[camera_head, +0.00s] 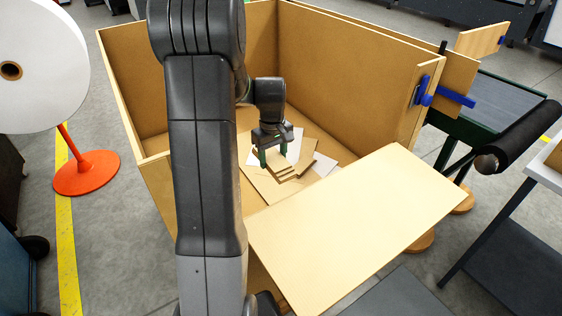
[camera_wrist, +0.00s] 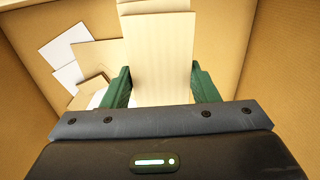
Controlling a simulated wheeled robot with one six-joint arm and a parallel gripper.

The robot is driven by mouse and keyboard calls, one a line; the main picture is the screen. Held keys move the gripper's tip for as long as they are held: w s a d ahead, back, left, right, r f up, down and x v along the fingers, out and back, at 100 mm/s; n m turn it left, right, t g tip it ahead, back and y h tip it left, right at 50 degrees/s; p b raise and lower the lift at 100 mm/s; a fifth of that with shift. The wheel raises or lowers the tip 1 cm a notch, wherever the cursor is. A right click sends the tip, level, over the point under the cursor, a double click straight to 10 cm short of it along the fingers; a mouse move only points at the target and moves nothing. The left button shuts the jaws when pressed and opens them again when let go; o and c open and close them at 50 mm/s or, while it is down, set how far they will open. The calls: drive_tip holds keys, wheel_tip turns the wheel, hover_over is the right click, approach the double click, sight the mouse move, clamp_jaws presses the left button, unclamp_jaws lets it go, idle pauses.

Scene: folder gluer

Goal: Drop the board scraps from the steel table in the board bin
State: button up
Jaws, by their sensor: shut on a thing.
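The board bin (camera_head: 345,50) is a large open box with tan board walls in the middle of the head view. My gripper (camera_head: 277,155) points down inside the bin's outline, its green fingers shut on a small stack of pale board scraps (camera_head: 287,171). In the wrist view the held scraps (camera_wrist: 160,65) lie between the two fingers and stick out beyond them, stepped at the far end. Other tan and white pieces (camera_wrist: 70,45) lie below on the bin floor. The head view does not clearly show a gap between the held stack and these pieces.
A broad pale panel (camera_head: 360,225) slopes out at the bin's front. A green-framed conveyor (camera_head: 500,100) with a black roller (camera_head: 520,138) stands at right, beside a light-topped table (camera_head: 545,165). A white reel (camera_head: 40,65) and an orange round base (camera_head: 86,173) are at left.

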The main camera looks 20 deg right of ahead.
drive_tip(key=shift+w+a+f, duration=0.15)
drive_tip(key=shift+w+f, duration=0.05)
drive_tip(key=shift+w, duration=0.95)
drive_tip(key=shift+w+a+f, duration=0.15)
drive_tip(key=shift+w+f, duration=0.1)
drive_tip(key=shift+w, duration=0.85)
drive_tip(key=shift+w+a+f, duration=0.15)
drive_tip(key=shift+w+f, duration=0.05)
drive_tip(key=shift+w, duration=0.95)
drive_tip(key=o, duration=1)
drive_tip(key=shift+o, duration=0.2)
wheel_tip(320, 180, up, 14)
drive_tip(key=shift+b, duration=0.35)
drive_tip(key=shift+f, duration=0.15)
